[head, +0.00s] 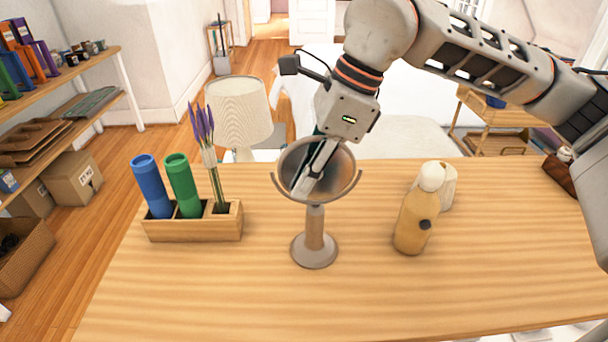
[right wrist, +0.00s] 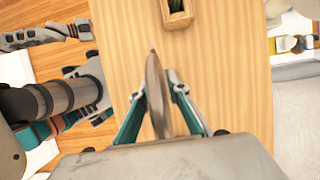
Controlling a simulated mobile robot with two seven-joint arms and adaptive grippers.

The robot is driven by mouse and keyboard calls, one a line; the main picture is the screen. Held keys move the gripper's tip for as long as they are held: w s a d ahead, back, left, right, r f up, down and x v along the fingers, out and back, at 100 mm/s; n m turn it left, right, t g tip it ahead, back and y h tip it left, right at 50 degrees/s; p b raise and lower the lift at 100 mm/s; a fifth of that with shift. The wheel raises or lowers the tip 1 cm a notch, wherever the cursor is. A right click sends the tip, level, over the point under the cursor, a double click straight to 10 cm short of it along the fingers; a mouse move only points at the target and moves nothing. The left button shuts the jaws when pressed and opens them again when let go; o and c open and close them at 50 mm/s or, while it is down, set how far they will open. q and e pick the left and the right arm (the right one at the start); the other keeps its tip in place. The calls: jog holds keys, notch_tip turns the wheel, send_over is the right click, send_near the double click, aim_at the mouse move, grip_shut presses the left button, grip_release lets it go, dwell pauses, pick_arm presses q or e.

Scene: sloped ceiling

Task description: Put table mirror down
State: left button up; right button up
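The table mirror (head: 315,228) is upright over the middle of the wooden table (head: 240,290), with a round framed head on a stem and a round base. I cannot tell for sure whether its base touches the table. My right gripper (head: 307,180) reaches down from above at the mirror head, one finger in front of the glass. In the right wrist view the mirror (right wrist: 154,90) shows edge-on between the fingers of my right gripper (right wrist: 158,92), which look closed against both sides. My left gripper does not show clearly in either view.
A wooden holder (head: 192,229) with blue and green cylinders and purple flowers stands left of the mirror. A bottle (head: 413,222) stands to the right, with a pale object (head: 449,186) behind it. A lamp (head: 239,110) is behind the table. The table's front is clear.

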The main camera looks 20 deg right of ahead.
dwell(0.3)
jog(key=p+v, duration=0.1)
jog(key=v, duration=0.9)
jog(key=shift+r, duration=0.4)
jog(key=shift+s+d+r, duration=0.1)
jog(key=shift+d+r, duration=0.2)
jog(key=shift+r, duration=0.45)
jog(key=shift+s, duration=0.1)
